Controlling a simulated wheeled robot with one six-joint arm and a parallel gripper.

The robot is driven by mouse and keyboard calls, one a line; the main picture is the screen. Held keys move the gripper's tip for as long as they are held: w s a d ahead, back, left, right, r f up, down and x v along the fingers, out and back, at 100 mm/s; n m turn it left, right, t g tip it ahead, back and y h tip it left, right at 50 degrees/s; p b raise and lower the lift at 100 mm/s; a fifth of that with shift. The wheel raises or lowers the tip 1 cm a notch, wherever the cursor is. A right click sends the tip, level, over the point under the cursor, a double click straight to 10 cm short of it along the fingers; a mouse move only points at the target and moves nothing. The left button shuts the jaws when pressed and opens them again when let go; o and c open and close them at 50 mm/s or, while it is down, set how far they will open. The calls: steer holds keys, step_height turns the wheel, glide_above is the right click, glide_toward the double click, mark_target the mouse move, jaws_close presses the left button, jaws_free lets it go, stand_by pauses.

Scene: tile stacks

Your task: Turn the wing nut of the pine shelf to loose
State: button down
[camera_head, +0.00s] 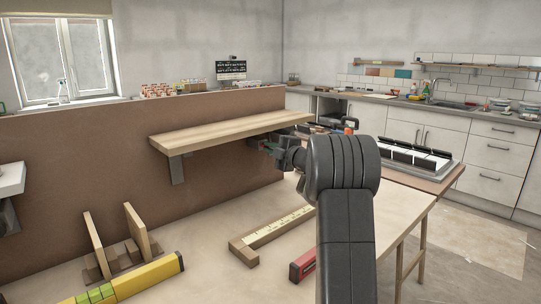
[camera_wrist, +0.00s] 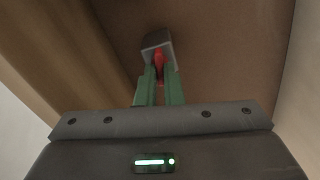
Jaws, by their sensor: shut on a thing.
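The pine shelf (camera_head: 228,133) is a pale wooden board on the brown panel, held up by grey brackets. My gripper (camera_head: 268,148) reaches under the shelf's right end in the head view. In the wrist view, the two green fingers of my gripper (camera_wrist: 160,82) are shut on the red wing nut (camera_wrist: 159,62). The wing nut sits at a grey bracket (camera_wrist: 155,41) against the brown surface. The fingers hide part of the nut, so its exact turn angle is hard to tell. The shelf's underside (camera_wrist: 65,40) fills the left of the wrist view.
A workbench below holds a yellow level (camera_head: 145,279), an L-shaped wooden square (camera_head: 270,236), a red tool (camera_head: 302,264) and upright boards (camera_head: 137,230). The brown panel (camera_head: 80,160) stands close behind the shelf. A tray (camera_head: 418,160) lies on another table to the right.

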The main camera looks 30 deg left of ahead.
steer(key=shift+f+n+b, duration=0.15)
steer(key=shift+n+b, duration=0.4)
steer(key=shift+n, duration=0.25)
steer(key=c, duration=1.6)
jaws_free()
steer(key=shift+o, duration=0.2)
steer(key=shift+d, duration=0.1)
steer(key=v, duration=1.3)
steer(key=shift+s+d, duration=0.15)
steer(key=shift+d, duration=0.15)
steer(key=shift+a, duration=0.15)
